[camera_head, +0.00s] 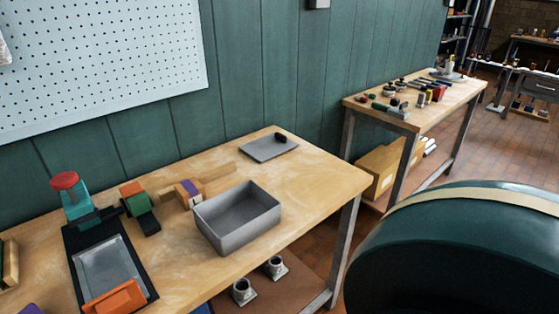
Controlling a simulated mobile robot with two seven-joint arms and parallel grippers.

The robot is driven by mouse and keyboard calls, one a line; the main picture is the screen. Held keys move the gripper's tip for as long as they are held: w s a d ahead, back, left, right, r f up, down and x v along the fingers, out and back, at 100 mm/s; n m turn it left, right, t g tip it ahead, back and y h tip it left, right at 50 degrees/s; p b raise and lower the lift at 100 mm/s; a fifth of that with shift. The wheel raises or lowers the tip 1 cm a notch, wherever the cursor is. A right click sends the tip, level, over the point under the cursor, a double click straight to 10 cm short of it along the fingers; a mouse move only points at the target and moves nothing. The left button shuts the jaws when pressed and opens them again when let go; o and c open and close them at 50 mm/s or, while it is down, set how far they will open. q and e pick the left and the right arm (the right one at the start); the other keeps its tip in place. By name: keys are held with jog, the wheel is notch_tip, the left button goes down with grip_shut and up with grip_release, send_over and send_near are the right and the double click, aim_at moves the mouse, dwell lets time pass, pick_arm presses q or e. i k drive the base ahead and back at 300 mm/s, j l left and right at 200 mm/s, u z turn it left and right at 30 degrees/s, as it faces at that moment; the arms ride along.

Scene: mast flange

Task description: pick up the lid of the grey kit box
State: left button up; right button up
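The grey kit box (238,218) stands open and looks empty on the near middle of the wooden workbench. A flat grey plate with a small dark knob, which looks like its lid (264,149), lies apart from the box near the bench's far edge, by the green wall. The dark knob (281,138) sits toward the lid's right side. Nothing is touching the lid. Neither of my grippers shows in this view.
Wooden blocks with a purple band (188,191) lie left of the box. A black tray with a clear sheet (103,267) and a red-topped teal device (70,197) are further left. A large dark green rounded body (460,255) fills the lower right. The bench's right end (325,182) is clear.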

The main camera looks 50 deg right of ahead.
aim_at(267, 148)
jog(key=z, duration=1.2)
jog(key=l, duration=0.15)
jog(key=k+u, duration=0.05)
